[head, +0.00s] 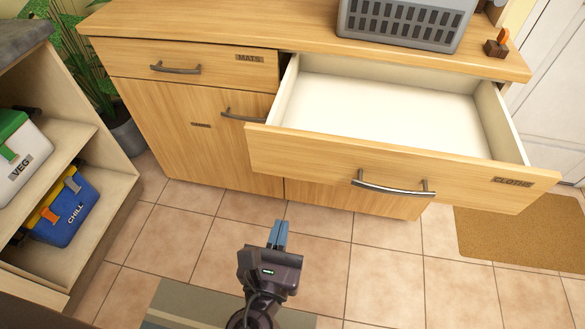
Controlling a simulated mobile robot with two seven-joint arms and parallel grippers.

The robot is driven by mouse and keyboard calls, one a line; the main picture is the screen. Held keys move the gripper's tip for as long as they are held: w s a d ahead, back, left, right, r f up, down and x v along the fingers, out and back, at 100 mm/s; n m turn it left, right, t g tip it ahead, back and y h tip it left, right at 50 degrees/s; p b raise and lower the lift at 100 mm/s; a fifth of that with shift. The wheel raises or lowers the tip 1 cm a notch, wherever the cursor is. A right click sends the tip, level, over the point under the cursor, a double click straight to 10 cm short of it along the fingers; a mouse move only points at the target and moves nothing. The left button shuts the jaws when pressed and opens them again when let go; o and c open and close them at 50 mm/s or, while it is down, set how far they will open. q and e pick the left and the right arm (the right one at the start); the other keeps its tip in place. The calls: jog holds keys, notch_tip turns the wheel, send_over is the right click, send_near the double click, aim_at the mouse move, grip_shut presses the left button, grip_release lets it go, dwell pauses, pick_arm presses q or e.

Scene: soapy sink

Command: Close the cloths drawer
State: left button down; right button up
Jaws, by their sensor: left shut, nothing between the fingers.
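The cloths drawer (310,153) is pulled well out of the wooden cabinet at the upper right. Its label reads CLOTHS at the right of its front, and its inside looks empty. A curved metal handle (393,186) sits on the drawer front. My left gripper (278,235) is at the bottom middle, in front of and below the drawer, to the left of the handle. Its blue fingers are shut and hold nothing. It appears apart from the drawer. My right gripper is not in view.
The MATS drawer (190,69) to the left is shut. A grey crate (405,20) stands on the cabinet top (200,25). At the left, shelves hold a blue CHILL box (66,207) and a VEG box (20,160). A brown mat (520,235) lies at right; tiled floor between is clear.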

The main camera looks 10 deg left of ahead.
aim_at(298, 161)
pick_arm(q)
jog(key=w, duration=1.2)
jog(key=shift+w+a, duration=0.1)
jog(key=shift+a, duration=0.05)
jog(key=shift+w, duration=0.7)
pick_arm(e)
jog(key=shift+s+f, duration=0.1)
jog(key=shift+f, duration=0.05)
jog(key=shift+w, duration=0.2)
